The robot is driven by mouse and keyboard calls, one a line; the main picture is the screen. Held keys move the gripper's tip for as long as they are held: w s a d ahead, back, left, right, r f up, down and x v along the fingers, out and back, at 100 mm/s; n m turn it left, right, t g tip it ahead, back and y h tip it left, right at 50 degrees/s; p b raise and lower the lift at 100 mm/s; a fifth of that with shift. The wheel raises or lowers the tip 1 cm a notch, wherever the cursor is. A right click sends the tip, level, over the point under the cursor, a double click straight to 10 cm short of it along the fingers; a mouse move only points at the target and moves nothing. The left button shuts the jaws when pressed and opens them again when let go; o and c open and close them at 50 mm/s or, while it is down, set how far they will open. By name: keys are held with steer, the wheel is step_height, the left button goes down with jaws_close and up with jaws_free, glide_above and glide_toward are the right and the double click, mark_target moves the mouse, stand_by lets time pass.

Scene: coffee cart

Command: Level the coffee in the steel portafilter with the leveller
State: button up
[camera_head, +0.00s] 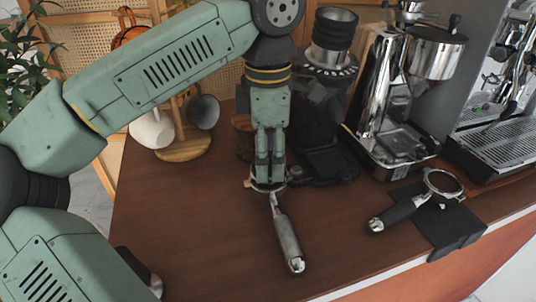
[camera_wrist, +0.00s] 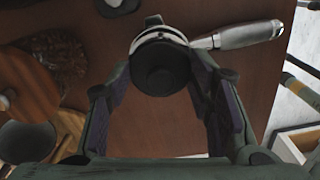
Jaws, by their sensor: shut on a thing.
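The steel portafilter (camera_head: 287,235) lies on the brown counter, its grey metal handle pointing toward the front. In the wrist view its handle (camera_wrist: 250,35) points right. My gripper (camera_head: 269,170) is directly over its basket end, pointing down. The leveller (camera_wrist: 160,70) is a dark round piece, held between my two fingers. It covers most of the basket, with only part of the metal rim showing behind it. The coffee inside is hidden. I cannot tell whether the leveller rests fully on the rim.
A wooden mug stand (camera_head: 184,147) is behind left. The front-left counter is clear.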

steer(key=shift+r+p, duration=0.45)
steer(key=shift+r, duration=0.3)
steer(key=shift+r, duration=0.25)
step_height(320, 180, up, 5)
steer(key=p, duration=0.4)
steer(key=shift+f, duration=0.1)
steer(key=shift+f, duration=0.1)
